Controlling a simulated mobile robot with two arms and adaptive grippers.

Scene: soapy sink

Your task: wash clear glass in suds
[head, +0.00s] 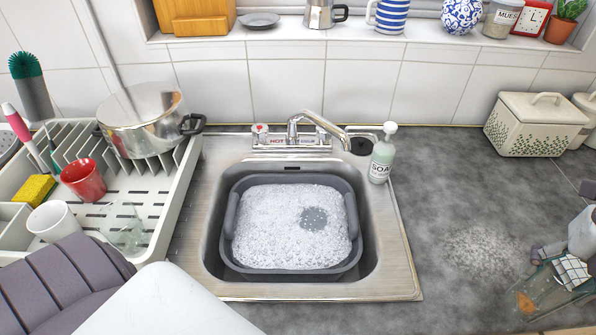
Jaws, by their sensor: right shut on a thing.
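A clear glass (533,299) with an orange-brown stain is at the lower right, over the grey counter. My right gripper (562,264) is shut on it, with a checkered fingertip pad against the glass. The glass is tilted, and I cannot tell whether it touches the counter. White suds (270,225) fill a grey basin (355,258) set in the steel sink, left of my right gripper. A small grey gap shows in the foam. My left gripper is not in view.
A dish rack (165,205) at the left holds a steel pot (145,120), a red cup (84,180), a white cup (55,222) and another clear glass (122,228). A faucet (318,122) and soap bottle (382,158) stand behind the basin.

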